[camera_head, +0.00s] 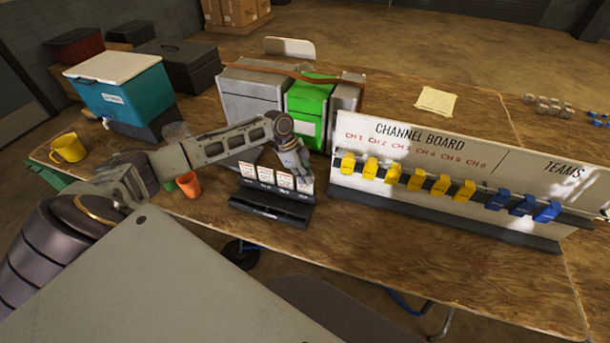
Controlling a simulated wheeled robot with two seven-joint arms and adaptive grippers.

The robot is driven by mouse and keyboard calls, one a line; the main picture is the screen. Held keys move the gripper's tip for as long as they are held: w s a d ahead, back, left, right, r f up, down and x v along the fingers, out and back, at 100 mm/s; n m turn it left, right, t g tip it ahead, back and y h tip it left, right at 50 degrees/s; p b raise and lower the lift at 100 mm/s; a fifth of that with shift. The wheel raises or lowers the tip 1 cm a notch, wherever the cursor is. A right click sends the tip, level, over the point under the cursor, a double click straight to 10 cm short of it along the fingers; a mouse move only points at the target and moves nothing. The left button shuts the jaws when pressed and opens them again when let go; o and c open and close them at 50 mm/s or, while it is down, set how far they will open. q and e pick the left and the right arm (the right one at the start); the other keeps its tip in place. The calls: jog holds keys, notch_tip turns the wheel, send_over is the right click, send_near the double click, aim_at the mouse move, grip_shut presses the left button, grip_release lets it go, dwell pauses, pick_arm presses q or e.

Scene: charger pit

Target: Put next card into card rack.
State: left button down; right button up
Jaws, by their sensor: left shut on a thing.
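The black card rack (270,205) stands on the wooden table, left of the channel board. Several white cards (265,175) stand side by side in a row along it. My left gripper (302,172) is over the right end of the rack, fingers pointing down. It is shut on a card (304,186) at the right end of the row. The fingers hide part of that card, and I cannot tell whether its lower edge is seated in the rack. My right gripper is not in view.
The channel board (410,150) with yellow and blue clips stands right of the rack. An orange cup (189,184), a yellow mug (68,147) and a teal cooler (120,95) are at left. The table's front right is clear.

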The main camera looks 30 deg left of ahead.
pick_arm(q)
jog(key=shift+f, duration=0.15)
dwell(0.3)
jog(key=c, duration=1.5)
grip_release()
jog(key=shift+v, duration=6)
jog(key=shift+s, duration=0.1)
